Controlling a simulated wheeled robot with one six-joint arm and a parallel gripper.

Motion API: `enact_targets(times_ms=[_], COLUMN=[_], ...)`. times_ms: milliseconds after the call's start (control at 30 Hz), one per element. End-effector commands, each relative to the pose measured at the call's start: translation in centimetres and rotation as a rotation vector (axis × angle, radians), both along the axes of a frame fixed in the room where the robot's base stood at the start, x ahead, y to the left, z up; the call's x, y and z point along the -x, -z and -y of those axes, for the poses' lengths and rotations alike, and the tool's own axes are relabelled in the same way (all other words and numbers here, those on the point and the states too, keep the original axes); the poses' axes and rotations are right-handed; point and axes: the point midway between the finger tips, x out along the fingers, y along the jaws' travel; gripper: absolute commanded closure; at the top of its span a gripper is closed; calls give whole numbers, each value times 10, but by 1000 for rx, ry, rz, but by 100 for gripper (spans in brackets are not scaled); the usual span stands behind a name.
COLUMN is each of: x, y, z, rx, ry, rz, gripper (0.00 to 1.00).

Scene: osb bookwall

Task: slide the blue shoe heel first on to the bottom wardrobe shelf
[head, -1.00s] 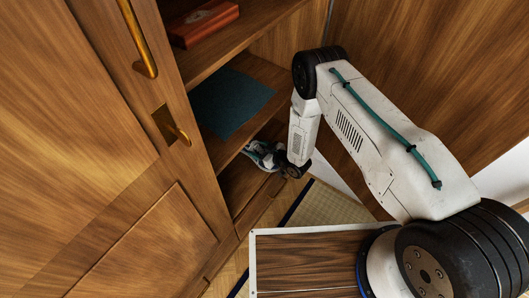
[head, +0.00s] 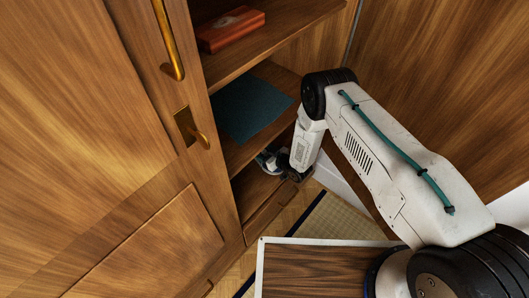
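My gripper (head: 269,161) is at the mouth of the low compartment of the open wardrobe, just above the bottom shelf (head: 252,190) and under the edge of the shelf above. It is small in the head view and partly hidden by that shelf and my wrist. I cannot tell whether its fingers are open or shut. A small blue and white patch shows at the gripper. I cannot tell whether it is the blue shoe or part of the gripper. No shoe is clearly visible elsewhere.
The shelf above carries a dark teal mat (head: 250,107). A red-brown box (head: 231,28) lies on the higher shelf. A wardrobe door (head: 110,150) with brass handles (head: 168,40) stands at left. A drawer front (head: 268,212) is below the bottom shelf. A tatami mat (head: 335,222) lies on the floor.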

Motion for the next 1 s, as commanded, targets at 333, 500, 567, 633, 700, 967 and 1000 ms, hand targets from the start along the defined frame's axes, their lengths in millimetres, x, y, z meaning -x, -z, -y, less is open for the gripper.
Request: enact_targets(times_ms=[333, 500, 567, 633, 700, 967, 1000], x=[0, 4, 9, 16, 24, 45, 46], y=[0, -2, -4, -9, -14, -25, -26], z=[0, 6, 11, 20, 29, 53, 54], rx=[0, 1, 2, 1, 1, 0, 0], ry=[0, 0, 0, 1, 3, 1, 1], rz=[0, -2, -3, -2, -2, 0, 0], gripper=[17, 17, 17, 17, 17, 17, 17])
